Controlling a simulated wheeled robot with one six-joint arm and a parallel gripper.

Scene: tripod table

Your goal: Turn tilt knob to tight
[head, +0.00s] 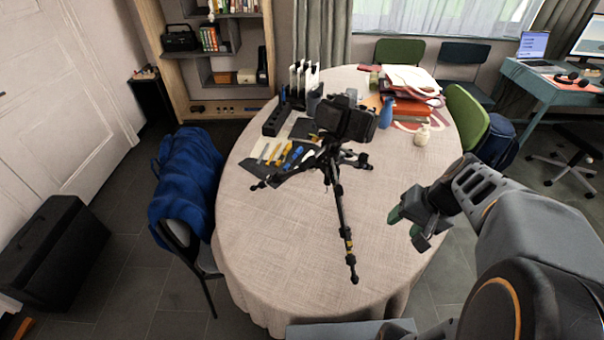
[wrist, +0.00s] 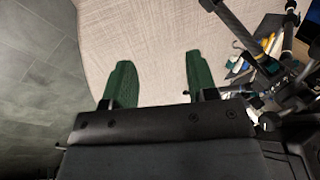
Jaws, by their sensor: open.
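A small black tripod (head: 338,200) stands on the oval table with a black camera (head: 347,118) on its head. One leg reaches toward the table's front, and others spread to the sides. The tilt knob is too small to make out in the head view. Part of the tripod also shows at the upper right of the wrist view (wrist: 240,32). My gripper (head: 406,228) is at the right side of the table, to the right of the tripod and apart from it. Its green fingers (wrist: 155,85) are open with nothing between them, over bare tablecloth.
The table (head: 270,250) has free room at the front and left. Tools (head: 285,153) lie behind the tripod's left side. A chair with a blue cloth (head: 185,180) is left.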

